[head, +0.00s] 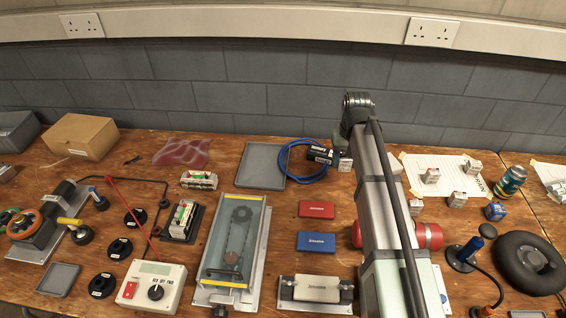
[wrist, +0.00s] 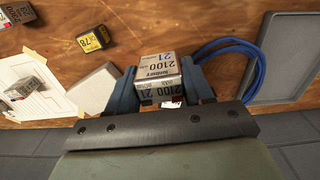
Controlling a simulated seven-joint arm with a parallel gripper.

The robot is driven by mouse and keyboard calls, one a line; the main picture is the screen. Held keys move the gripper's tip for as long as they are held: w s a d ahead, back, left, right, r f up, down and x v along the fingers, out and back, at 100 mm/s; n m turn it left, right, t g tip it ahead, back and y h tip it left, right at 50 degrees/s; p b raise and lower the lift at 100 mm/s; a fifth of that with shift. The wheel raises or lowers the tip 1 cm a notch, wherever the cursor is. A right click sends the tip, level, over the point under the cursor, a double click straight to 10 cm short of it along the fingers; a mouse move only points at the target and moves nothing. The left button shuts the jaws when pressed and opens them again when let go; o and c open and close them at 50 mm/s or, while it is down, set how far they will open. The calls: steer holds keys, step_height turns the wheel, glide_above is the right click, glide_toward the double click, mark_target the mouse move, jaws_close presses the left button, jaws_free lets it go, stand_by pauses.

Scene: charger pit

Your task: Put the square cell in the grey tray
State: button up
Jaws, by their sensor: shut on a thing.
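My gripper (wrist: 158,92) is shut on a silver-and-white square cell (wrist: 157,68) marked 2100 and 21, with a blue-grey jaw on each side of it. The large grey tray (head: 263,166) lies flat and empty at the back middle of the bench, left of my gripper. It shows at the right edge of the wrist view (wrist: 288,62), apart from the cell. I cannot tell how high the cell is above the bench.
A looped blue cable (head: 292,160) lies between my gripper and the tray. Several other cells stand on and near white sheets (head: 447,165) to the right. Red (head: 317,209) and blue (head: 317,241) boxes lie in front. A smaller grey tray (head: 58,279) sits at front left.

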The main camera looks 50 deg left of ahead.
steer(key=s+a+n, duration=0.1)
steer(key=s+a, duration=0.5)
steer(key=m, duration=0.2)
glide_above(264, 166)
steer(key=shift+d+f, duration=0.1)
steer(key=shift+f, duration=4.6)
steer(key=shift+f, duration=0.15)
steer(key=o, duration=1.1)
steer(key=shift+o, duration=0.2)
